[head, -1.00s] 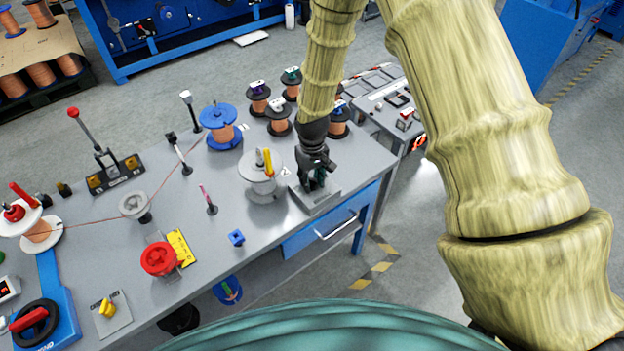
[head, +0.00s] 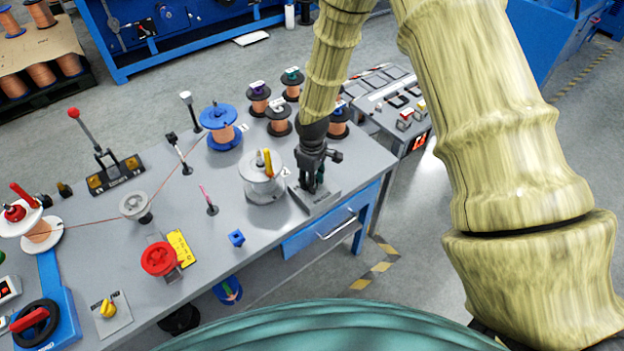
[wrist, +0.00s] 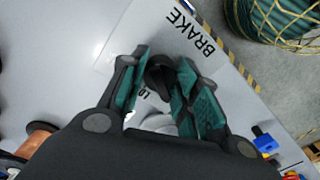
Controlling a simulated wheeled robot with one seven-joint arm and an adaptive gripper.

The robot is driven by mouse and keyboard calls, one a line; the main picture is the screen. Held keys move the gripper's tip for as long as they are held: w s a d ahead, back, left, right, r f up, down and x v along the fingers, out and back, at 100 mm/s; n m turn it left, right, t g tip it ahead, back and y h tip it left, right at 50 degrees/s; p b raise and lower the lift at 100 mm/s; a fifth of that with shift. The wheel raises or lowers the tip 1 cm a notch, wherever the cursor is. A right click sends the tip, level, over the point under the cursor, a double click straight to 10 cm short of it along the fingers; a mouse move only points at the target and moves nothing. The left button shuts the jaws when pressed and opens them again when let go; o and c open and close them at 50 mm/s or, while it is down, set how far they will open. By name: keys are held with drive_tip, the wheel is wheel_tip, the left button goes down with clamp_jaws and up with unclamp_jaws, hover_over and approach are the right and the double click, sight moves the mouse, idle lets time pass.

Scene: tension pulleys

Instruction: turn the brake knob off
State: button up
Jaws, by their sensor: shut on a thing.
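The brake knob (wrist: 157,72) is black and stands on a light plate marked BRAKE (wrist: 150,28) in the wrist view. In the head view the brake plate (head: 326,199) lies at the right front corner of the bench, and my gripper hides most of the knob. My gripper (wrist: 162,62) points down over the plate, with its teal-padded fingers on either side of the knob, shut on it. My gripper also shows in the head view (head: 319,187). The knob's exact angle is hard to read.
A grey spool (head: 262,186) with a yellow-handled part stands close left of my gripper. Copper spools (head: 278,124) stand behind it. A yellow knob on a plate (head: 107,309) and a red knob (head: 160,258) are further left. A blue drawer (head: 330,222) is below.

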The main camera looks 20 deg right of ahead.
idle(0.3)
drive_tip(key=o, duration=1)
drive_tip(key=shift+o, duration=0.2)
wheel_tip(320, 180, up, 12)
drive_tip(key=shift+a, duration=0.1)
idle(0.4)
